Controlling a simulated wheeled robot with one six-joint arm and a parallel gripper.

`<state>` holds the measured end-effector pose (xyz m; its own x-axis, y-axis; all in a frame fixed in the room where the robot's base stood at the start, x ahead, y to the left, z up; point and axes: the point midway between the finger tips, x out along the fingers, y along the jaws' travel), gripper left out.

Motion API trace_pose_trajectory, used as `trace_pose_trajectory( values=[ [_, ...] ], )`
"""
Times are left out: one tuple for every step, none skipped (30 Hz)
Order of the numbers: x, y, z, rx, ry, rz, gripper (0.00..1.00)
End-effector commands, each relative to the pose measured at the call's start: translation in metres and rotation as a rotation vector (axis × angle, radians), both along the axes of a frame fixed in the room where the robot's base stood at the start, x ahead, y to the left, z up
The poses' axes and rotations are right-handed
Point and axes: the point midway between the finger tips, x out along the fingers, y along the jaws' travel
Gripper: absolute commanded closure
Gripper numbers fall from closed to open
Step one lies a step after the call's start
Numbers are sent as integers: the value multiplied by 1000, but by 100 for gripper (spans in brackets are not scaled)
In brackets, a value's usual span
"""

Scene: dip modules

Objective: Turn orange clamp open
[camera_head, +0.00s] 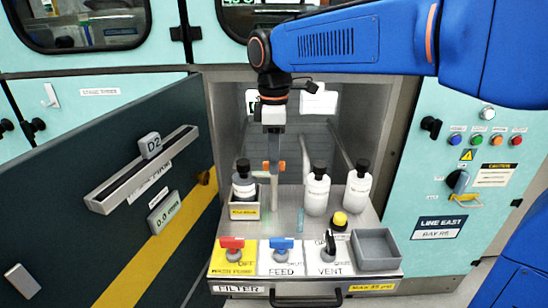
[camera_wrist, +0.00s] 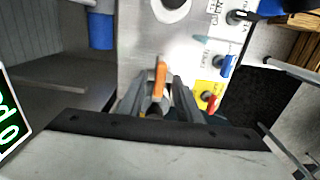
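The orange clamp (camera_wrist: 160,77) shows in the wrist view as a narrow upright orange lever between the two grey fingers of my gripper (camera_wrist: 157,92). A gap appears on each side of it, so the fingers are around it and look open. In the head view my gripper (camera_head: 274,150) points straight down, with orange ends of the clamp (camera_head: 281,167) showing at its tip above a grey post (camera_head: 274,194). The fingers hide the middle of the clamp there, and I cannot tell whether they touch it.
A bottle in a holder (camera_head: 244,188) stands close left of the post, and two white bottles (camera_head: 317,192) (camera_head: 357,188) stand right. In front are red (camera_head: 231,243), blue (camera_head: 282,244) and black (camera_head: 329,243) levers and a grey bin (camera_head: 376,247). An open dark door (camera_head: 120,220) bounds the left.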

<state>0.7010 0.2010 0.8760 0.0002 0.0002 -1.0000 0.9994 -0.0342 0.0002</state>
Motion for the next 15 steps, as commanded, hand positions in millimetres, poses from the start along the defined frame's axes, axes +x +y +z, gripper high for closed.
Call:
trace_pose_trajectory(
  values=[
    [0,0,-1,0,0,0,69],
    [0,0,-1,0,0,0,69],
    [0,0,-1,0,0,0,69],
    [0,0,-1,0,0,0,69],
    [0,0,-1,0,0,0,69],
    [0,0,-1,0,0,0,69],
    [0,0,-1,0,0,0,69],
    [0,0,-1,0,0,0,71],
    [0,0,-1,0,0,0,81],
    [0,0,-1,0,0,0,88],
    [0,0,-1,0,0,0,95],
    [0,0,-1,0,0,0,100],
    [0,0,-1,0,0,0,100],
    [0,0,-1,0,0,0,100],
    [0,0,-1,0,0,0,100]
  ],
)
